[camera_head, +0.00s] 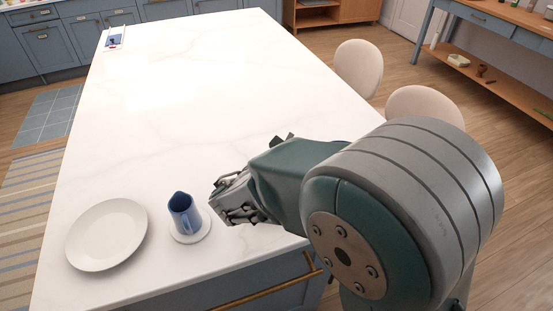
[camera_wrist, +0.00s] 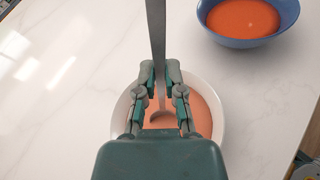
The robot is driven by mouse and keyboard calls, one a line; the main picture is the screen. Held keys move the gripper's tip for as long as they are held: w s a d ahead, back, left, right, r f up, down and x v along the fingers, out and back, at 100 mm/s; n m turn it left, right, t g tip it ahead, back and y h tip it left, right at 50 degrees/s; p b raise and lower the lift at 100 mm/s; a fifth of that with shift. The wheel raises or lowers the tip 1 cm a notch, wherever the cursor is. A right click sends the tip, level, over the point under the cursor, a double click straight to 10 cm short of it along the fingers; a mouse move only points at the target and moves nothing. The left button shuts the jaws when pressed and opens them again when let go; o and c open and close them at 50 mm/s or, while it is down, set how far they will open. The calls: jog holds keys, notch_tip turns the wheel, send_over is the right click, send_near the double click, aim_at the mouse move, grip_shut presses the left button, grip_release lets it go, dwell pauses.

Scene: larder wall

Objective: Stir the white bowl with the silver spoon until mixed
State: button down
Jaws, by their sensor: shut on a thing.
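My gripper (camera_wrist: 159,76) is shut on the silver spoon (camera_wrist: 156,35). The handle runs up to the top edge of the wrist view. The spoon's lower end shows between my fingers, in or just over the orange contents of the white bowl (camera_wrist: 220,110); I cannot tell how deep it sits. My gripper covers the middle and near part of the bowl. In the head view my gripper (camera_head: 232,203) is low over the near right part of the white counter; the white bowl and the spoon are hidden there behind my arm.
A blue bowl (camera_wrist: 226,41) with orange contents stands at the upper right in the wrist view. In the head view, a blue jug (camera_head: 181,213) stands on a white coaster (camera_head: 204,234), left of my gripper, with a white plate (camera_head: 106,234) further left. The middle counter is clear.

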jog(key=shift+w+d+r, duration=0.15)
jog(key=shift+d+r, duration=0.2)
jog(key=shift+r, duration=0.6)
jog(key=shift+w+d+r, duration=0.2)
jog(key=shift+d+r, duration=0.2)
jog(key=shift+r, duration=0.5)
jog(key=shift+w+d+r, duration=0.15)
jog(key=shift+d+r, duration=0.2)
jog(key=shift+r, duration=0.6)
notch_tip(320, 180, up, 5)
send_over(291, 136)
jog(key=s, duration=0.1)
jog(key=shift+s+a, duration=0.2)
jog(key=shift+a, duration=0.15)
